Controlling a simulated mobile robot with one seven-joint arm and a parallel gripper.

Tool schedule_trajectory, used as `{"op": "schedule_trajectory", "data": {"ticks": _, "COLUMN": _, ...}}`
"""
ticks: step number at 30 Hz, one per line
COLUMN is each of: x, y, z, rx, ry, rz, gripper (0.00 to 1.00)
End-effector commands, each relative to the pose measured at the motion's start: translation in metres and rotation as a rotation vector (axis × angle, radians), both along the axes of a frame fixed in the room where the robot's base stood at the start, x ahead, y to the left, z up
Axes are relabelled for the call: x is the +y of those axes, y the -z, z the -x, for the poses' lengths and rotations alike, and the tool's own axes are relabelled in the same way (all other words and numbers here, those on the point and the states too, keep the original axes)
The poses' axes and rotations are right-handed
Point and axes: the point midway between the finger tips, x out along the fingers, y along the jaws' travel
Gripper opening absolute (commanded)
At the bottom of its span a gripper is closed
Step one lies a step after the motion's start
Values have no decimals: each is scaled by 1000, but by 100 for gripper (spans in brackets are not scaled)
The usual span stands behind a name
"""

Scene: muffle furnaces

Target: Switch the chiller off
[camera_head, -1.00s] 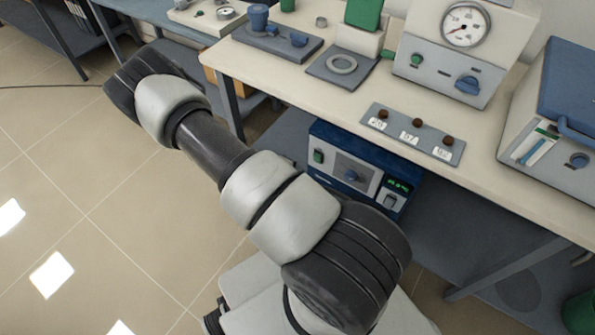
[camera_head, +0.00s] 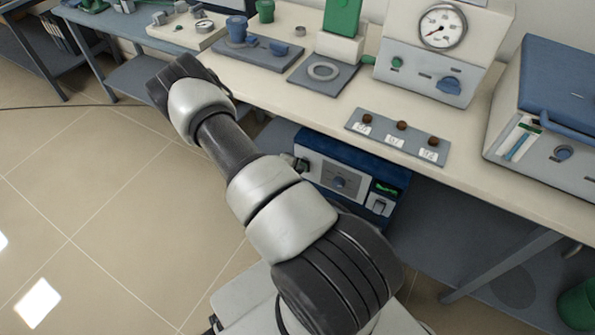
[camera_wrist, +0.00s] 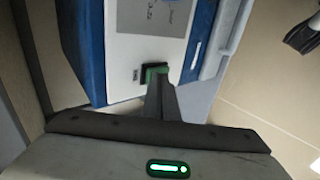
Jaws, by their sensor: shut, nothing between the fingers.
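The chiller (camera_head: 352,162) is a blue box with a pale front panel, standing under the bench. My gripper (camera_wrist: 160,78) is shut and empty. In the wrist view its fingertips are right at the green switch and cover part of it; I cannot tell whether they press it. My arm hides most of the gripper in the head view.
Above the chiller, the bench top (camera_head: 470,160) overhangs and carries a grey plate (camera_head: 398,138) with several brown knobs, a gauge unit (camera_head: 425,60) and a blue-lidded box (camera_head: 560,85). A bench leg (camera_head: 500,265) stands to the right. The floor (camera_head: 110,220) at left is clear.

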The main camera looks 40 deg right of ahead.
Motion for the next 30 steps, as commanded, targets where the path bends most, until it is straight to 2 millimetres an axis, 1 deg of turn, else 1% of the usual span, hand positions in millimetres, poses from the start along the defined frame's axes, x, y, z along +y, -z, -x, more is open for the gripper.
{"op": "schedule_trajectory", "data": {"ticks": 5, "x": -8, "y": -6, "z": -4, "rx": 19, "ry": 2, "rz": -58, "gripper": 0}}
{"op": "schedule_trajectory", "data": {"ticks": 7, "x": -7, "y": -2, "z": -3, "rx": 25, "ry": 0, "rz": -68, "gripper": 0}}
{"op": "schedule_trajectory", "data": {"ticks": 13, "x": -7, "y": -3, "z": -4, "rx": 24, "ry": 0, "rz": -65, "gripper": 0}}
{"op": "schedule_trajectory", "data": {"ticks": 24, "x": -6, "y": -18, "z": -4, "rx": 24, "ry": -2, "rz": -66, "gripper": 0}}
{"op": "schedule_trajectory", "data": {"ticks": 30, "x": -6, "y": -18, "z": -3, "rx": 25, "ry": -1, "rz": -65, "gripper": 0}}
